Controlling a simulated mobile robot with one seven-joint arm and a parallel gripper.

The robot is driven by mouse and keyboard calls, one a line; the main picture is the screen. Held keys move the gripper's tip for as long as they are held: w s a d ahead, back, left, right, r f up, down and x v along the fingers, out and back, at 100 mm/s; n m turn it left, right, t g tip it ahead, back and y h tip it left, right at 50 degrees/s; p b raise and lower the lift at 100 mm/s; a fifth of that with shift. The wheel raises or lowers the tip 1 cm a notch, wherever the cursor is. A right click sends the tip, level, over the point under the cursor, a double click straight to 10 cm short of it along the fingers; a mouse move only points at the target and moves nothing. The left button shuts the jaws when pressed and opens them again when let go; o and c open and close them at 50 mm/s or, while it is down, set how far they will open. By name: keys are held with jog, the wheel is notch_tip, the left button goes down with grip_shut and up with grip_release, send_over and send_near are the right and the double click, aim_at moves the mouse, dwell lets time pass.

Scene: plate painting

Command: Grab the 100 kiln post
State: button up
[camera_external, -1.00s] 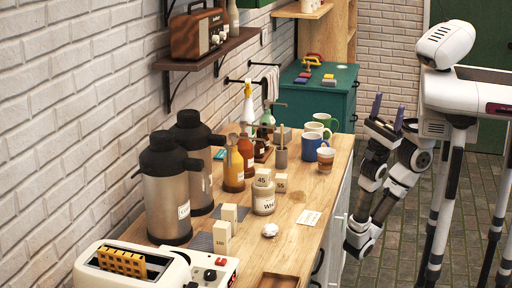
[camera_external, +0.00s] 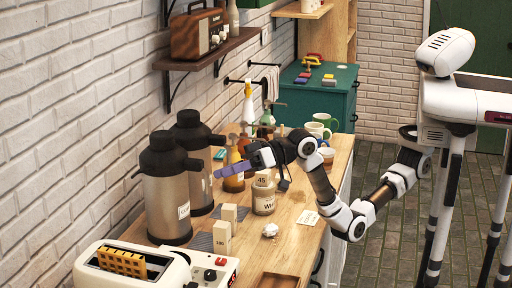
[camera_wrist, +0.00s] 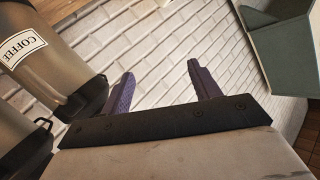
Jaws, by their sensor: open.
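The 100 kiln post (camera_external: 222,238) is a cream upright block with a dark number, apparently 100. It stands on the counter by a dark grey mat, behind the toaster. A second cream post (camera_external: 229,213) stands just behind it. A small block marked 45 (camera_external: 261,178) sits on top of a labelled white jar (camera_external: 264,202). My gripper (camera_external: 230,171) is over the counter, above and beyond the two posts, with purple fingers pointing left. The wrist view shows its two fingers (camera_wrist: 163,90) apart with nothing between them. No post shows in the wrist view.
Two tall steel dispensers (camera_external: 167,205) stand along the wall; one reads COFFEE in the wrist view (camera_wrist: 18,45). A toaster (camera_external: 150,268) is at the front. Bottles and mugs (camera_external: 320,118) stand farther back. A white lump (camera_external: 270,230) lies right of the post.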

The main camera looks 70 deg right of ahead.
jog(key=w+d+f+m+g+h+p, duration=0.1)
jog(key=w+d+f+m+g+h, duration=0.15)
jog(key=w+f+h, duration=0.2)
jog(key=g+h+p, duration=0.2)
jog(key=g+h, duration=0.3)
jog(key=h, duration=0.1)
send_near(220, 235)
jog(key=x, duration=0.3)
jog(key=d+p+x, duration=0.1)
jog(key=x, duration=0.2)
jog(key=shift+d, duration=0.15)
jog(key=shift+d+p+x, duration=0.15)
jog(key=shift+p+x, duration=0.45)
jog(key=shift+x, duration=0.8)
jog(key=shift+d+p+x, duration=0.2)
jog(key=shift+p+x, duration=0.4)
jog(key=shift+x, duration=0.8)
jog(key=shift+w+r, duration=0.1)
jog(key=c, duration=1.3)
